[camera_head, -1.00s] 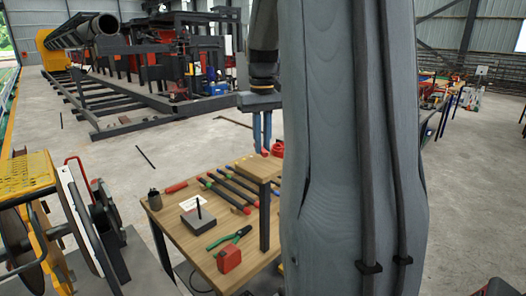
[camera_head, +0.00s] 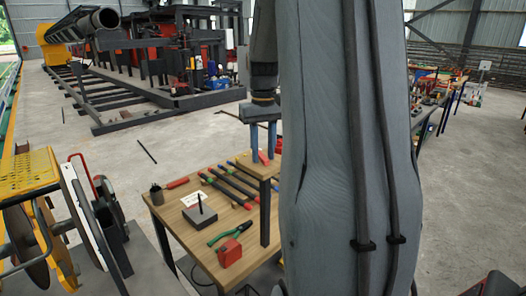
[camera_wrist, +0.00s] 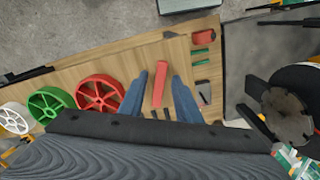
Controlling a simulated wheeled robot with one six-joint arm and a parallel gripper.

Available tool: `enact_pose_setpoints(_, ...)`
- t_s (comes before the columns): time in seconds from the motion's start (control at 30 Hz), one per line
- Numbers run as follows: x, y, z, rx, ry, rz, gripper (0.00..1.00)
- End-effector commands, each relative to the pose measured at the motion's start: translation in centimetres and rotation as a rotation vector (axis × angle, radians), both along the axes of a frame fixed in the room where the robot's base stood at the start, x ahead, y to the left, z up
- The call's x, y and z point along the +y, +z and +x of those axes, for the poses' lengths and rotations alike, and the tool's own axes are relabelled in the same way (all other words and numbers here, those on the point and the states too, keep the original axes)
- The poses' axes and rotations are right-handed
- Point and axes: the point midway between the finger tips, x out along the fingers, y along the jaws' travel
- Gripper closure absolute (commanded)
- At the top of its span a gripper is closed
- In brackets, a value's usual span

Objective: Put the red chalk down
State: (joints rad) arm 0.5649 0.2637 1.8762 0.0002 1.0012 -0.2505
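The red chalk (camera_wrist: 160,84) is a short red stick, seen in the wrist view between my two blue fingers. It appears to rest tilted on the small raised wooden shelf (camera_head: 254,168) of the workbench. My gripper (camera_wrist: 159,76) is open, with a gap visible on each side of the chalk. In the head view my gripper (camera_head: 263,154) points down over the shelf, and the chalk (camera_head: 264,158) shows partly between the fingertips. Whether the chalk's lower end touches the shelf is hard to see.
The workbench (camera_head: 215,257) holds dark bars with coloured ends, green-handled pliers (camera_head: 229,236), a red box (camera_head: 230,252), a grey block (camera_head: 200,217) and a dark cup (camera_head: 156,194). Red (camera_wrist: 100,94) and green (camera_wrist: 51,104) wheels lie left of my fingers in the wrist view.

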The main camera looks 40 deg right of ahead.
Motion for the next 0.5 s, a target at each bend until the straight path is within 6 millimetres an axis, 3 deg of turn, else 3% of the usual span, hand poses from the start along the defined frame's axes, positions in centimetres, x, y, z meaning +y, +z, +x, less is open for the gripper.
enact_pose_setpoints(0.27,-0.1,1.5,0.2,-0.003,0.000,-0.002,0.70)
enact_pose_setpoints(0.5,-0.1,6.1,0.2,-0.004,0.000,-0.002,0.70)
